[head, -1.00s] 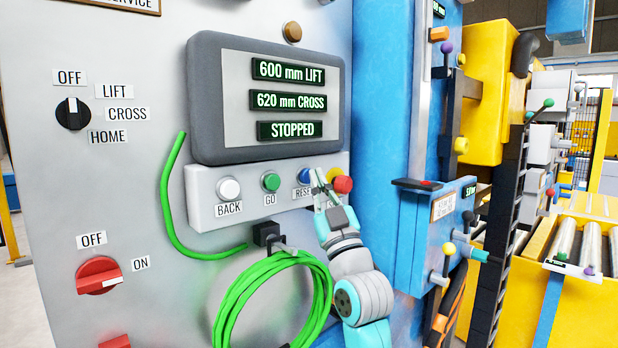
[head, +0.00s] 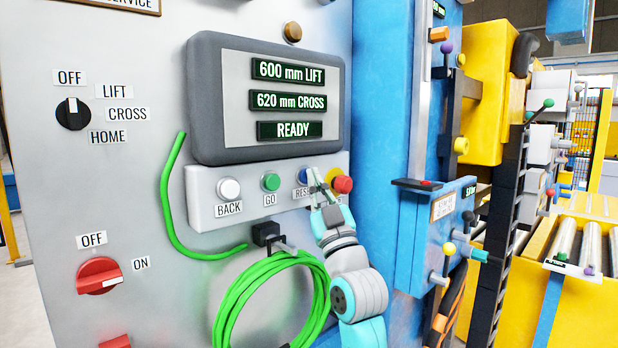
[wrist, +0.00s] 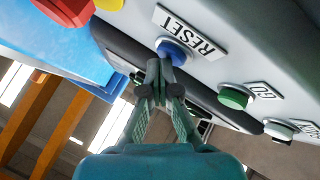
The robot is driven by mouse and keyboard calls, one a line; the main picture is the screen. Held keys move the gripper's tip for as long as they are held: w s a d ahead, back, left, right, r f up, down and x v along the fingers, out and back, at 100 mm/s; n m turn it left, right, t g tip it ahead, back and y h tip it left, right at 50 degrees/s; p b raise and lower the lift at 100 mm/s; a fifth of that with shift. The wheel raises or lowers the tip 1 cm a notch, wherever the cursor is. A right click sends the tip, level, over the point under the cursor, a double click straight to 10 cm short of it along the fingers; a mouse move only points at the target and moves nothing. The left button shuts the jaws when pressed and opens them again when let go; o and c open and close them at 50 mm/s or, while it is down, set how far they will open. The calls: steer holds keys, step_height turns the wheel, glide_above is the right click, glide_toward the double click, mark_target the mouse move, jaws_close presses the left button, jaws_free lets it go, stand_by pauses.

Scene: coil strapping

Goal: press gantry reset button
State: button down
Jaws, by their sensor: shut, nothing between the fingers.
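The blue reset button (head: 305,176) sits on the grey button box (head: 240,210), between the green GO button (head: 270,182) and the red stop button (head: 342,184). My gripper (head: 318,180) is shut and empty, with its tips at the blue button. In the wrist view the blue button (wrist: 174,52) shows just beyond the shut fingertips (wrist: 160,66), beside the RESET label (wrist: 190,33). The tips overlap its edge; I cannot tell whether they touch it. The display (head: 290,130) above reads 600 mm LIFT, 620 mm CROSS and READY.
A white BACK button (head: 228,188) is at the box's left end. A coil of green cable (head: 232,310) hangs on a hook below. A rotary selector (head: 73,113) and a red switch (head: 98,275) are at the left. A blue column (head: 385,90) stands at the right.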

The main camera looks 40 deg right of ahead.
steer(key=shift+s, duration=0.1)
stand_by(0.3)
steer(key=shift+s, duration=0.75)
steer(key=shift+s, duration=0.1)
steer(key=s, duration=0.4)
steer(key=shift+s+d, duration=0.15)
steer(key=shift+s, duration=0.25)
stand_by(0.5)
